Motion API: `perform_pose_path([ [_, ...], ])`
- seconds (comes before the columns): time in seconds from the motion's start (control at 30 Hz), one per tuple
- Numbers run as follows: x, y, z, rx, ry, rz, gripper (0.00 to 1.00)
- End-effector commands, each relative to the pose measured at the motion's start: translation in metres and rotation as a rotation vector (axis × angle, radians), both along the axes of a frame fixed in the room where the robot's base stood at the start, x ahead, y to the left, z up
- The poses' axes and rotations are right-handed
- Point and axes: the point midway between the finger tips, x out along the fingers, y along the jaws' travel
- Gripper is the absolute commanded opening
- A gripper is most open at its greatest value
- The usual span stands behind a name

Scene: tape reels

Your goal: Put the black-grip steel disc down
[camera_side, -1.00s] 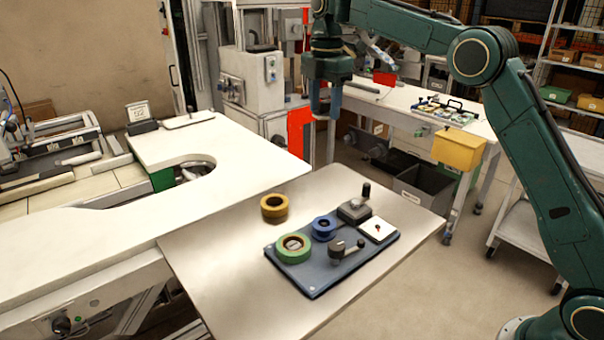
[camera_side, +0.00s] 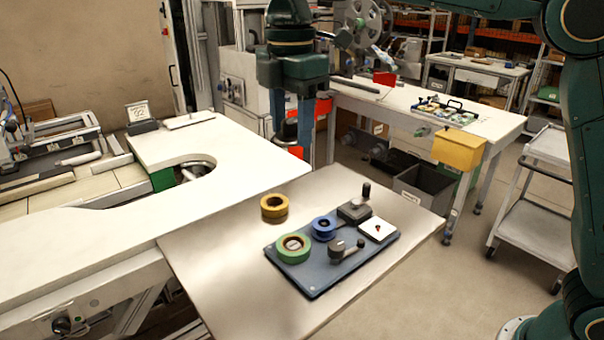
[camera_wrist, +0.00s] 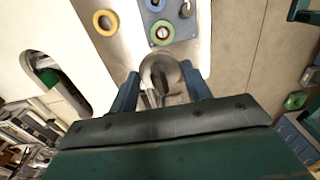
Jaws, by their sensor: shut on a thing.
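My gripper (camera_side: 292,128) hangs high above and behind the steel table, pointing down, well clear of the surface. In the wrist view, its blue fingers (camera_wrist: 160,88) are shut on the steel disc (camera_wrist: 160,68), a round grey shape between the fingertips.
The steel table (camera_side: 215,265) has bare room at its left and front. A blue board (camera_side: 318,277) carries a green reel (camera_side: 293,249), a blue reel (camera_side: 324,228), a grey crank, a grey block and a white square. A yellow reel (camera_side: 274,206) lies beside it.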

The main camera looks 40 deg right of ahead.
Motion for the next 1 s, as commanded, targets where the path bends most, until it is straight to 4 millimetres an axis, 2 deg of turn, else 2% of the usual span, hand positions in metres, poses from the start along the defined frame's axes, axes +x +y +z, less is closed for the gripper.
perform_pose_path([
  [0.27,-0.006,0.005,0.000,0.000,0.000,-0.001,0.21],
  [0.47,-0.006,0.005,-0.011,-0.001,0.001,-0.001,0.21],
  [0.67,-0.006,0.004,-0.040,-0.002,0.004,-0.001,0.21],
  [1.0,-0.006,0.004,-0.104,-0.002,0.004,0.000,0.21],
])
